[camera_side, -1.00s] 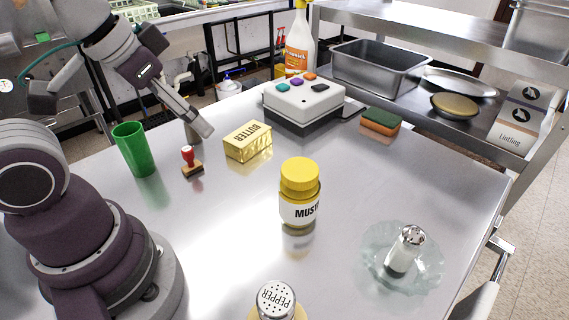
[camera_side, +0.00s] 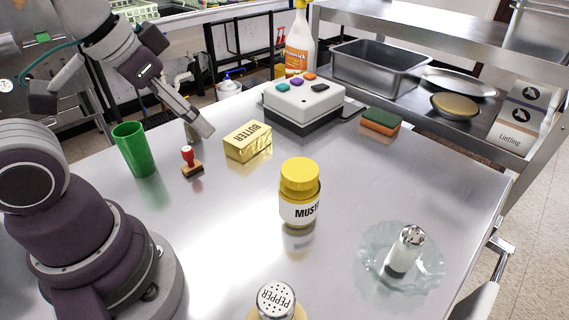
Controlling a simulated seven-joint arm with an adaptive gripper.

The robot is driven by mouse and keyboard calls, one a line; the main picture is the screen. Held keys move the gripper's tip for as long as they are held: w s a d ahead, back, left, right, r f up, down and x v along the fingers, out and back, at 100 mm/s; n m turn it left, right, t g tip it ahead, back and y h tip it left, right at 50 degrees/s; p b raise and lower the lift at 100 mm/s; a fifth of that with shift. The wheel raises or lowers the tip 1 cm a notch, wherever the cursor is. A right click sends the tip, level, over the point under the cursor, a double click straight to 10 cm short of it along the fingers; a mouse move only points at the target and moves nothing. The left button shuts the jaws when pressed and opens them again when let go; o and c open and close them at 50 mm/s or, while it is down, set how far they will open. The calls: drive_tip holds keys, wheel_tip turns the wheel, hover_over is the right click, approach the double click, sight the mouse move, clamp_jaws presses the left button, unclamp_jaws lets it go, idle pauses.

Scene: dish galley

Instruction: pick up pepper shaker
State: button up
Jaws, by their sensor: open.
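The pepper shaker (camera_side: 276,300) stands at the near edge of the picture. Its silver perforated top is marked PEPPER, and its lower part is cut off by the frame. A pale yellow rim shows around it, but I cannot tell what that is. My gripper (camera_side: 203,131) is at the upper left, above the far part of the table and well away from the shaker. It is open and nothing shows between its fingers. A second shaker (camera_side: 404,250) with a silver top and white contents stands on a clear glass dish (camera_side: 430,275) at the right.
A mustard jar (camera_side: 299,193) stands mid-table between my gripper and the pepper shaker. A green cup (camera_side: 134,150), a red-handled stamp (camera_side: 190,162), a butter block (camera_side: 247,141), a button box (camera_side: 303,105) and a sponge (camera_side: 380,122) line the far side. The table between jar and pepper is clear.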

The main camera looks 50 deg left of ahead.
drive_tip(key=shift+o, duration=0.5)
